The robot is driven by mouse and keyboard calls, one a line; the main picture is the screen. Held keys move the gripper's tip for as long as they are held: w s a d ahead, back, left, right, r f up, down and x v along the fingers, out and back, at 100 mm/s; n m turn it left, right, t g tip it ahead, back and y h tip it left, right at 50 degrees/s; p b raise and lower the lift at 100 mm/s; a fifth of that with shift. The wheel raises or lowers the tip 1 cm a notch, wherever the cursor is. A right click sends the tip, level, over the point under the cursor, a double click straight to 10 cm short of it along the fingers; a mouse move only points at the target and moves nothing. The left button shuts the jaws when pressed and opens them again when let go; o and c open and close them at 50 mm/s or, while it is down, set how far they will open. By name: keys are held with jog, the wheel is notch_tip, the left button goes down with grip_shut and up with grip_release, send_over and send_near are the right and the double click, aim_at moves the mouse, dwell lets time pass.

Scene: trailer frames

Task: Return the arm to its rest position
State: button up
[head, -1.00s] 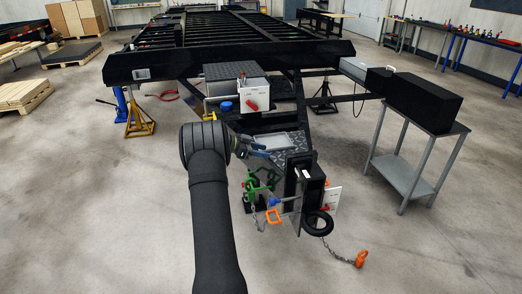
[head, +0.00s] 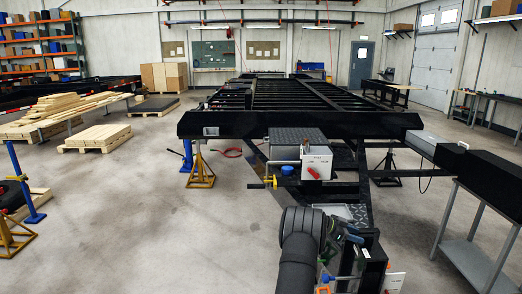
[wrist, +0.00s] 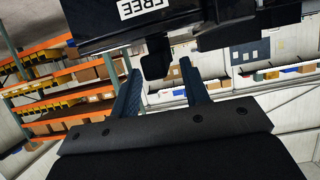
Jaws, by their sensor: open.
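My gripper (wrist: 160,88) is open in the wrist view, its two blue fingers apart with nothing held between them. Black parts with a white label reading "FREE" (wrist: 140,7) show just beyond the fingertips; whether they touch cannot be told. In the head view my dark arm rises from the bottom edge, and its wrist partly hides my gripper (head: 352,236), which is over the front of the black trailer frame (head: 300,122).
A white box (head: 316,162) with a red handle and a dark ribbed box (head: 297,139) sit on the trailer tongue. A grey stand (head: 470,262) is at the right. Yellow jack stands (head: 201,172) support the frame.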

jog(key=shift+x, duration=0.9)
jog(key=v, duration=1.7)
jog(key=x, duration=1.7)
jog(key=shift+s+n+t, duration=0.15)
jog(key=shift+n+t, duration=0.15)
jog(key=shift+s+n+t, duration=0.3)
jog(key=shift+n+t, duration=0.3)
jog(key=shift+t, duration=0.1)
jog(key=shift+t, duration=0.3)
